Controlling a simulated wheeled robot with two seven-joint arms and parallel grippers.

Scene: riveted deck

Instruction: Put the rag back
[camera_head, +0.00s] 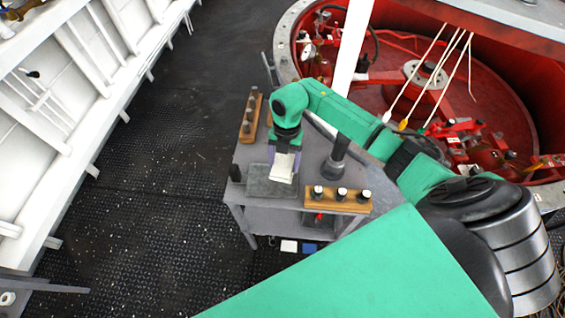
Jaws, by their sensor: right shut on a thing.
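My right gripper (285,156) points down over the grey table (250,212). It is shut on a white rag (282,170), which hangs between and below the fingers. The rag is just above or touching a dark grey flat pad (262,187) on the table; I cannot tell which. My left gripper is not in view.
A wooden rack (337,197) with dark knobs stands at the table's front right, and another rack (250,118) at the back left. A dark upright tool (335,160) stands right of my gripper. A red round pit (430,80) lies beyond.

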